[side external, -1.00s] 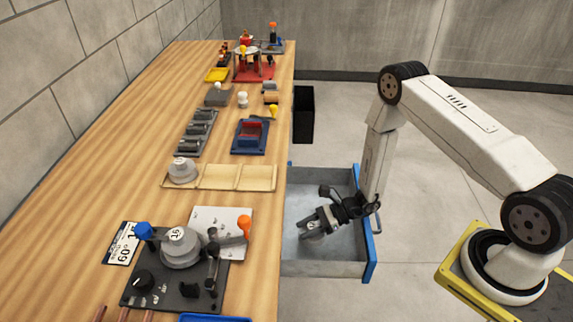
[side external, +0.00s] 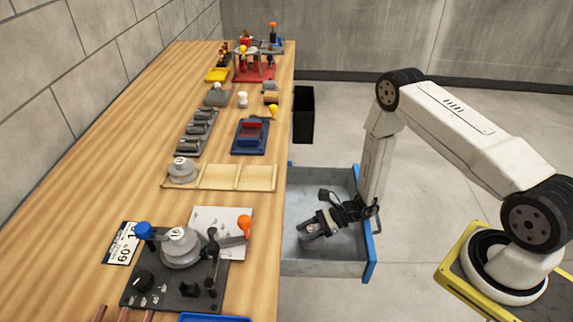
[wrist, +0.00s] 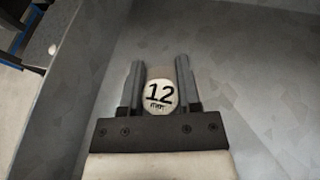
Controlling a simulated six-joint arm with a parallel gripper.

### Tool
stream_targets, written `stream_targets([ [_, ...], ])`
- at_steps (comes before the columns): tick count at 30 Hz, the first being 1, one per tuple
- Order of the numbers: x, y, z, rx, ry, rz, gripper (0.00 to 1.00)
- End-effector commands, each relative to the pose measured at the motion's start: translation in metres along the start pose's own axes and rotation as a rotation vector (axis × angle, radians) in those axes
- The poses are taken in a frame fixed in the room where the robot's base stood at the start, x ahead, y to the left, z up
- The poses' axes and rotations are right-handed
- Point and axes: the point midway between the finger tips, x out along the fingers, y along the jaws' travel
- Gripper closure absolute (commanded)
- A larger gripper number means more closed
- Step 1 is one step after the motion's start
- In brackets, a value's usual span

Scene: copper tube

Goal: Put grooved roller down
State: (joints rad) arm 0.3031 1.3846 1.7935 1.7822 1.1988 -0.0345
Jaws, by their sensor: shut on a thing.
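The grooved roller (wrist: 159,95) is a pale piece marked "12 mm" and sits between the two fingers in the wrist view. My gripper (wrist: 160,80) is shut on it. In the side view my gripper (side external: 308,231) is low inside the open grey drawer (side external: 345,266), tilted down to the left. The roller is too small and too covered by the fingers to make out clearly there. Whether it touches the drawer floor cannot be told.
The drawer has a blue front (side external: 367,245) and stands out from the wooden bench (side external: 120,180). A bending tool with a disc marked 16 (side external: 180,245) is on the bench near the drawer. A wooden tray (side external: 245,177) holds another grey disc (side external: 182,169). A black bin (side external: 304,115) hangs farther along.

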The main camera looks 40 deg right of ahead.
Motion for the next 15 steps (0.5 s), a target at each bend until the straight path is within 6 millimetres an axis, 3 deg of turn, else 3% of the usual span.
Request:
stream_targets([
  [2,0.0005,0.0005,-0.0023,0.002,0.001,0.000,1.00],
  [3,0.0005,0.0009,-0.0029,0.003,0.002,0.000,0.51],
  [6,0.0006,0.0011,-0.0034,0.004,0.002,0.000,0.22],
  [15,0.0005,0.0013,-0.0041,0.006,0.003,0.000,0.22],
])
